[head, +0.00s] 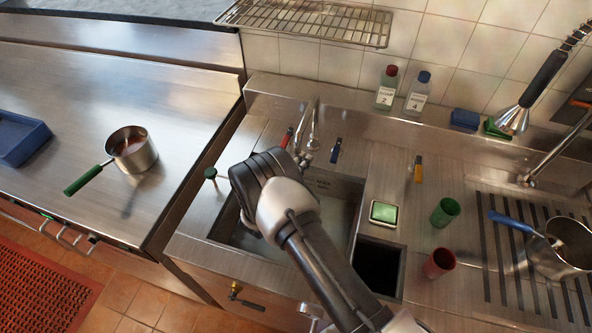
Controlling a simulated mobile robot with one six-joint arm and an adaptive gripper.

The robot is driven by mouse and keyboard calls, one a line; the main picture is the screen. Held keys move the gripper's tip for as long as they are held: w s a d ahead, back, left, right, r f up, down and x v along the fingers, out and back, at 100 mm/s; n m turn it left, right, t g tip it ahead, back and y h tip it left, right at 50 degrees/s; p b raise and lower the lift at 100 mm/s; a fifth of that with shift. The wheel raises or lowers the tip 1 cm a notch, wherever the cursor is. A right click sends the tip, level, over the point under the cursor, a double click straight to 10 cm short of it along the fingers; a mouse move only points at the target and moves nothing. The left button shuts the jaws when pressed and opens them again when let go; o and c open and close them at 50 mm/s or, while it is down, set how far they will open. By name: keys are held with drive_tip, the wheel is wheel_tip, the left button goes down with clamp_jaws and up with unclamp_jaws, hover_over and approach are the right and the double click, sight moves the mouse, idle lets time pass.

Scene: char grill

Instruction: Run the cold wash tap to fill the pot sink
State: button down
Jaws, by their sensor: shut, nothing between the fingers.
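The pot sink (226,226) is a steel basin in the middle of the counter. Its inside looks grey, and I cannot tell the water level. The tap (312,130) stands behind it, with a red-handled lever (287,138) on its left and a blue-handled lever (336,150) on its right. I cannot make out a stream under the tap. My arm reaches over the sink from the lower right, and its dark wrist covers the basin's left and middle, just in front of the tap.
A green-knobbed post (210,173) stands at the sink's left. To the right are a green-topped block (383,212), a dark square opening (379,268), green (446,211) and red (439,263) cups and a hanging spray head (514,120). A pot (140,158) stands on the left counter.

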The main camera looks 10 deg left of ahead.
drive_tip(key=d, duration=0.1)
drive_tip(key=w+d, duration=0.1)
drive_tip(key=d, duration=0.3)
drive_tip(key=shift+w, duration=0.3)
